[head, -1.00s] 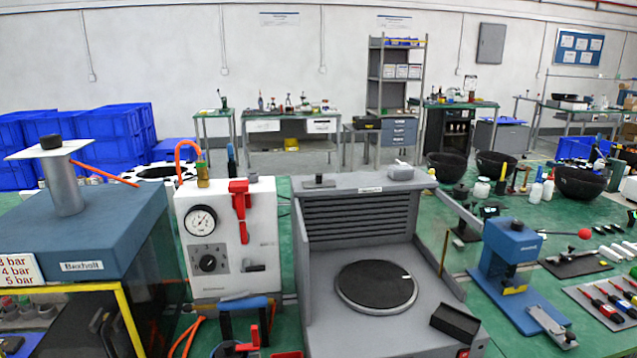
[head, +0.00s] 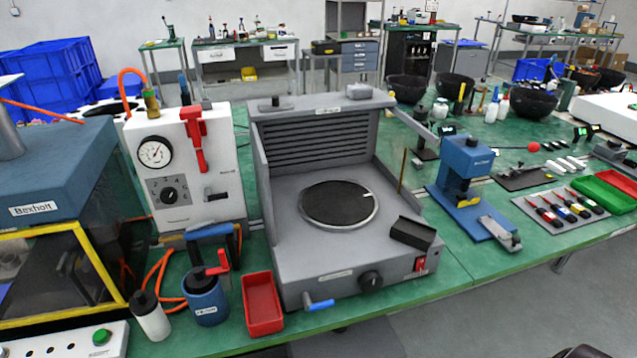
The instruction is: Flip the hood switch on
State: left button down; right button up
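The hood is a grey open-fronted box (head: 291,239) with a slatted back wall and a round dark turntable (head: 339,204) on its floor. A small red rocker switch (head: 420,264) sits at the right of its front face. A black knob (head: 370,281) is left of the switch, and a blue-handled lever (head: 320,304) is at the lower left of the front. The switch is too small to tell which way it is tipped. Neither of my grippers can be made out in the head view.
A black tray (head: 412,233) sits on the hood's right front corner, above the switch. A red bin (head: 262,304) and a blue pot (head: 206,298) stand left of the hood. A blue press (head: 465,180) stands to the right. Green bench top between hood and press is clear.

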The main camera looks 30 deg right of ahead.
aim_at(420, 264)
jog(key=l+z, duration=0.1)
jog(key=z, duration=0.4)
jog(key=l+z, duration=0.1)
jog(key=z, duration=0.35)
jog(key=k+l+z, duration=0.1)
jog(key=z, duration=0.4)
jog(key=i+j+z, duration=0.2)
